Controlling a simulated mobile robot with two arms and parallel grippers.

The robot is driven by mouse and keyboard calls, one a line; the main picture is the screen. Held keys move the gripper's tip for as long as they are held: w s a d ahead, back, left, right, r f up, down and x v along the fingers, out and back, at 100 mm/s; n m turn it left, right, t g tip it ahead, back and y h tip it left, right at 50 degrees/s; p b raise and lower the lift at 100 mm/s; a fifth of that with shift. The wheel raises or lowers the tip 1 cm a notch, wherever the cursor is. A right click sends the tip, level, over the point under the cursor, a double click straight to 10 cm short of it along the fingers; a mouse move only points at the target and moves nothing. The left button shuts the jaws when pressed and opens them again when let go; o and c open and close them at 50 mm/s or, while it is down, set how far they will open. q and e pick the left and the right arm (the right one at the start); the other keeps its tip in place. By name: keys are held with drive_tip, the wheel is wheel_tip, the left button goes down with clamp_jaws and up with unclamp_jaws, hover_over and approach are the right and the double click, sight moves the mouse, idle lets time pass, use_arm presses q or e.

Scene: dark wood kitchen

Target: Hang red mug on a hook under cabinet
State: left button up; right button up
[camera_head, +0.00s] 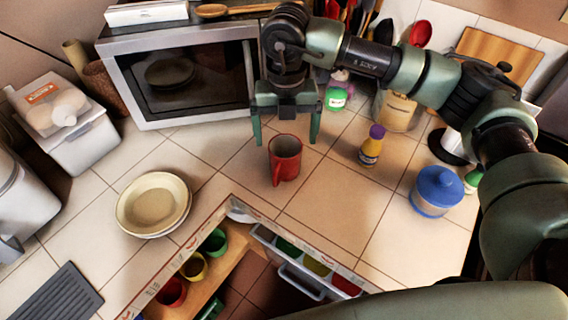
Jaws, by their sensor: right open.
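The red mug (285,160) stands upright on the tiled counter in front of the microwave's right side, its handle towards the front left. My right gripper (286,140) is open, with its two fingers pointing down, one on each side of the mug's rim in the picture. It looks to be behind or above the mug; I cannot tell whether it touches it. My left gripper is not in view. No hook or cabinet underside can be made out.
A microwave (190,75) stands behind. Stacked plates (153,203) lie at left. A yellow-purple bottle (371,146), a green bottle (336,97) and a blue-lidded jar (437,190) stand at right. Below the counter's front edge are several coloured cups and an open drawer (300,282).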

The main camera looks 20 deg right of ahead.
sight(285, 150)
wheel_tip(285, 150, down, 5)
drive_tip(key=p, duration=0.2)
drive_tip(key=shift+w+f+p, duration=0.1)
drive_tip(key=shift+f+p, duration=0.1)
drive_tip(key=shift+p, duration=0.1)
drive_tip(key=shift+f, duration=0.45)
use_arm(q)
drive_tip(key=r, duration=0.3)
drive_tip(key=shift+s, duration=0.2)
use_arm(e)
drive_tip(key=shift+c, duration=0.3)
drive_tip(key=c, duration=1.8)
drive_tip(key=shift+o, duration=0.2)
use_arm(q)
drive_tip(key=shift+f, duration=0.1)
use_arm(e)
drive_tip(key=shift+r, duration=0.15)
